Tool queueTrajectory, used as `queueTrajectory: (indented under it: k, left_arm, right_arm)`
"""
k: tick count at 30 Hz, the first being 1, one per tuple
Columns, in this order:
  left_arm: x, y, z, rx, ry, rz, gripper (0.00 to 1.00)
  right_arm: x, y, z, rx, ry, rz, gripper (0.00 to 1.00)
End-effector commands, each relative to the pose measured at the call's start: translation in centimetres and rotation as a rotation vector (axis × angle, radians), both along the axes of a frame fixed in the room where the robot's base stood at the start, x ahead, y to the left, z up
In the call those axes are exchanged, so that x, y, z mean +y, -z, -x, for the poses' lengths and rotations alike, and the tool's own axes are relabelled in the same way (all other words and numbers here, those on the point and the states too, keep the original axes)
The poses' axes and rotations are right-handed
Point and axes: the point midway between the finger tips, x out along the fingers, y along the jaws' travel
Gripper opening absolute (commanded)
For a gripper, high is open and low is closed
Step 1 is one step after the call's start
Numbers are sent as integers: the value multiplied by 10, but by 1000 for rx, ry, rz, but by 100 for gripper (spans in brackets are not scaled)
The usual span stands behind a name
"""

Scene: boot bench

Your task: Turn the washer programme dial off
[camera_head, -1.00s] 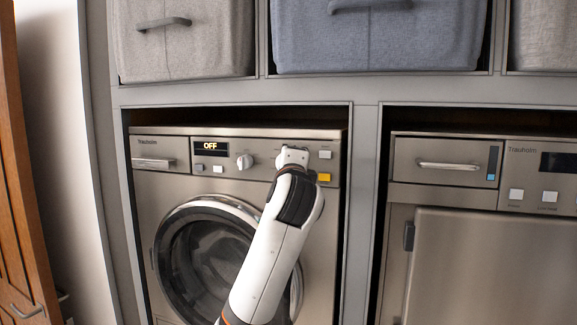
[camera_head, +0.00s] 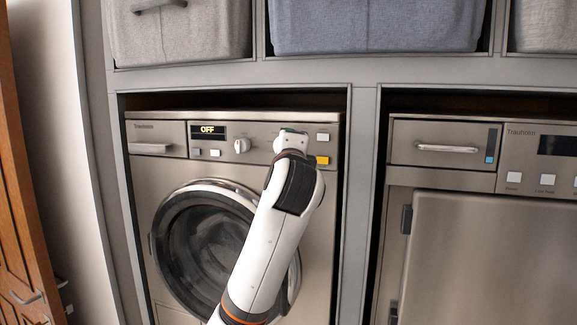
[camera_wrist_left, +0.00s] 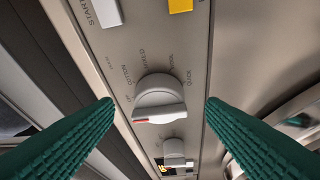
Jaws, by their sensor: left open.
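The washer (camera_head: 228,176) has a display (camera_head: 208,131) that reads OFF. In the left wrist view, a grey dial (camera_wrist_left: 158,98) with a raised grip and a red mark sits on the panel, ringed by small programme words such as COTTON. My left gripper (camera_wrist_left: 160,108) is open, its green fingers on either side of this dial, with visible gaps. In the head view, my left gripper (camera_head: 291,141) is in front of the panel and hides this dial. A second knob (camera_head: 242,146) shows beside the display and also in the left wrist view (camera_wrist_left: 174,150). My right gripper is out of view.
A white button (camera_head: 322,137) and a yellow button (camera_head: 322,160) are close to my gripper. The round washer door (camera_head: 207,190) is below, partly behind my arm. A second appliance (camera_head: 480,245) stands to the right, and fabric bins (camera_head: 375,27) are above.

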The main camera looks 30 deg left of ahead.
Motion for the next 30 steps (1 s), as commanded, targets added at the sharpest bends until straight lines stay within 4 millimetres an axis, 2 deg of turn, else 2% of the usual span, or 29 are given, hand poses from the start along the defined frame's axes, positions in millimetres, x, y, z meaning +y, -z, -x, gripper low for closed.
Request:
queueTrajectory:
  k: [1, 3, 12, 18, 30]
  left_arm:
    - [-7, 5, 9, -5, 4, 0, 65]
    - [-17, 6, 22, -7, 4, 1, 65]
    - [-48, 7, 67, -4, 2, 1, 65]
    - [-56, 7, 77, 0, 1, 1, 65]
    - [-56, 7, 77, 0, 1, 1, 65]
  right_arm:
    - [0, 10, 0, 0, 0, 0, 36]
    - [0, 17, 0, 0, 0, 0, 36]
    - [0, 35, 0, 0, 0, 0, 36]
    - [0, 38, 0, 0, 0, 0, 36]
    - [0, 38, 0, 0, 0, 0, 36]
